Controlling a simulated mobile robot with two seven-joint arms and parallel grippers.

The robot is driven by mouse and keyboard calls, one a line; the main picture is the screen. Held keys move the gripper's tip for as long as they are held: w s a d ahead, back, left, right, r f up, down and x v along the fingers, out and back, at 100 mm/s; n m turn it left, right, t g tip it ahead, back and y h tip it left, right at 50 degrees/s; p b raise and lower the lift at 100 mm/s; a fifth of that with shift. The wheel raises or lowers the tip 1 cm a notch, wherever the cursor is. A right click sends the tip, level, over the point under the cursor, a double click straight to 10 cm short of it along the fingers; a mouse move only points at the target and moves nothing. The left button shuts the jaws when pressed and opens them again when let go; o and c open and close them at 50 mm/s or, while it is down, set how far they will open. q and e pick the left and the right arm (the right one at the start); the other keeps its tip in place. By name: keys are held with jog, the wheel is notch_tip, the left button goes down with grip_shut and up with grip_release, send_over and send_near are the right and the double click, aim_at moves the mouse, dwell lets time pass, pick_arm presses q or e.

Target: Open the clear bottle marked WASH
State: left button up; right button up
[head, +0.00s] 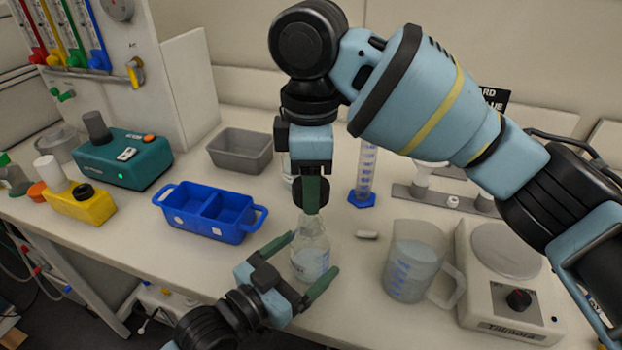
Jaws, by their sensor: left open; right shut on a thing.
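The clear bottle (310,258) stands on the bench near its front edge, with clear liquid low inside. I cannot read a WASH mark on it. My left gripper (307,261) is open, with one green finger on each side of the bottle's body. My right gripper (312,194) comes from above, directly over the bottle's neck. It is shut on a dark round cap (298,195), partly hidden behind a green finger. I cannot tell whether the cap still touches the neck.
A measuring jug (412,262) and a hotplate stirrer (508,290) stand to the right. A blue two-part tray (190,222) is left. A grey bin (240,158) and a blue-based cylinder (364,175) are behind. A small white bar (367,234) lies right of the bottle.

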notch_tip(320, 180, down, 2)
jog(key=shift+w+f+b, duration=0.1)
jog(key=shift+f+b, duration=0.1)
jog(key=shift+b, duration=0.35)
pick_arm(q)
jog(key=v, duration=1.2)
pick_arm(e)
jog(key=shift+f, duration=0.15)
